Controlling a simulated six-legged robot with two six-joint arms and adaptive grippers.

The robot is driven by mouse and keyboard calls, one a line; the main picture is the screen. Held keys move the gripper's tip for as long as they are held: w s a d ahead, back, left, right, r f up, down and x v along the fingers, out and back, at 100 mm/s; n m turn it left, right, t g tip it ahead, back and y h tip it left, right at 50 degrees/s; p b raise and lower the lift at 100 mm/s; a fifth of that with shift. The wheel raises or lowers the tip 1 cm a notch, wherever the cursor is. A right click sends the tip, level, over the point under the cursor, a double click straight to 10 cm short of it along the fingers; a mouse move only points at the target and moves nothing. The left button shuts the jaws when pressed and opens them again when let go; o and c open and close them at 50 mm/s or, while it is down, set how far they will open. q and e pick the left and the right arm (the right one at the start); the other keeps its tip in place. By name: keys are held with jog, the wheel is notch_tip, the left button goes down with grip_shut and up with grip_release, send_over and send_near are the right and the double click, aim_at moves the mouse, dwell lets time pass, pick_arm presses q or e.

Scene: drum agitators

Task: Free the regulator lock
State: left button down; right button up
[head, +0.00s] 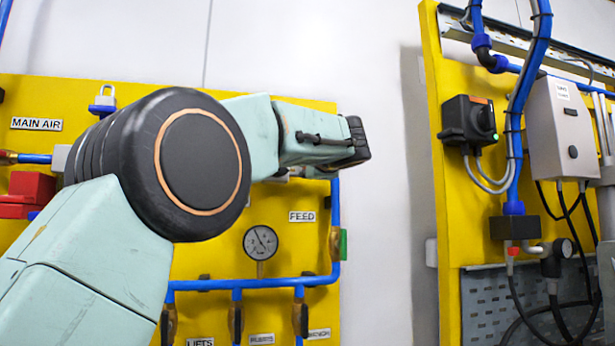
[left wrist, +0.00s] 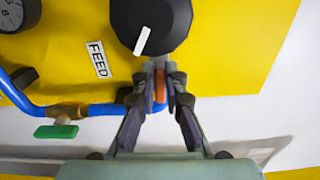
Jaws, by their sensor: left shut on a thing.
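The black regulator knob (left wrist: 150,22) with a white pointer mark shows at the top of the left wrist view. Just below it is a small orange-red piece (left wrist: 160,86), which I take to be the regulator lock. My left gripper (left wrist: 161,78) is shut on this piece, with one dark finger on each side of it. In the head view my left arm reaches across the yellow panel, and its dark end is near the panel's right edge above the FEED label (head: 302,216). The arm hides the regulator and the fingertips there. My right gripper is not in view.
Blue pipes (head: 250,283) run along the yellow panel (head: 190,262) below a round pressure gauge (head: 260,242). A green-handled valve (left wrist: 56,131) is left of the gripper in the wrist view. A second yellow panel with a grey box (head: 562,128) stands at right, past bare white wall.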

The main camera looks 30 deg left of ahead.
pick_arm(q)
jog(key=shift+f+n, duration=0.3)
jog(key=shift+f, duration=0.1)
jog(key=c, duration=1.8)
grip_release()
jog(key=o, duration=0.3)
jog(key=shift+s+r, duration=0.2)
jog(key=shift+r, duration=0.05)
jog(key=shift+o, duration=0.5)
jog(key=shift+w, duration=0.15)
jog(key=v, duration=1.2)
